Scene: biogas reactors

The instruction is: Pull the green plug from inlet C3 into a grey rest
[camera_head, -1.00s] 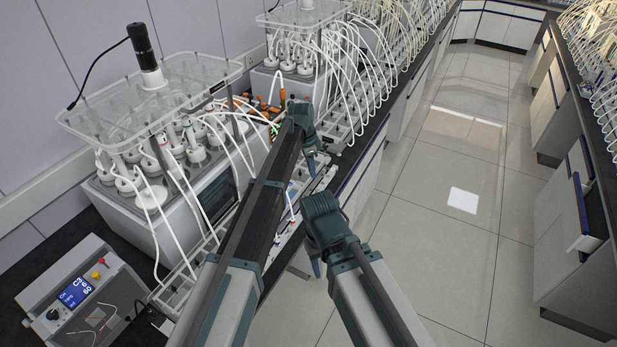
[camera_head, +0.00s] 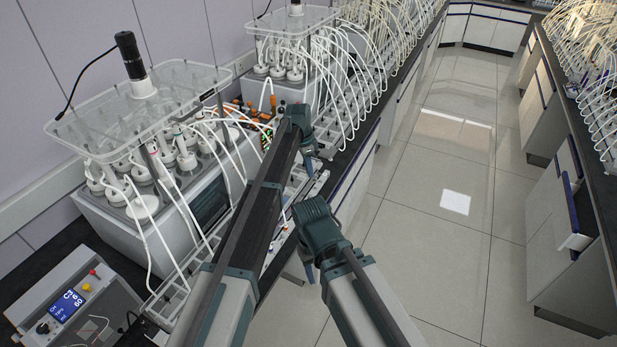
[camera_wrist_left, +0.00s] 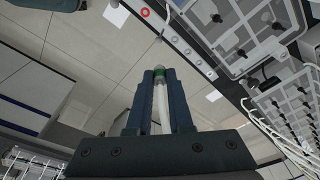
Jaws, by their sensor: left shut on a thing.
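My left gripper (camera_head: 309,160) is above the front edge of the bench, near the grey racks. In the left wrist view it (camera_wrist_left: 159,76) is shut on the green plug (camera_wrist_left: 161,83). The plug shows as a green band with a pale tip at the fingertips, and a white tube (camera_wrist_left: 158,112) runs back between the fingers. The plug is too small to make out in the head view. My right gripper (camera_head: 309,272) hangs lower, beside the bench front; its jaw opening is unclear. I cannot pick out inlet C3 or tell which part is a grey rest.
A control box (camera_head: 75,300) with a blue display reading C3 and 60 stands at lower left. A reactor (camera_head: 120,225) with many white tubes fills the left, and another (camera_head: 297,45) stands behind it. Grey racks (camera_head: 172,292) line the bench. The floor aisle (camera_head: 440,240) is clear.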

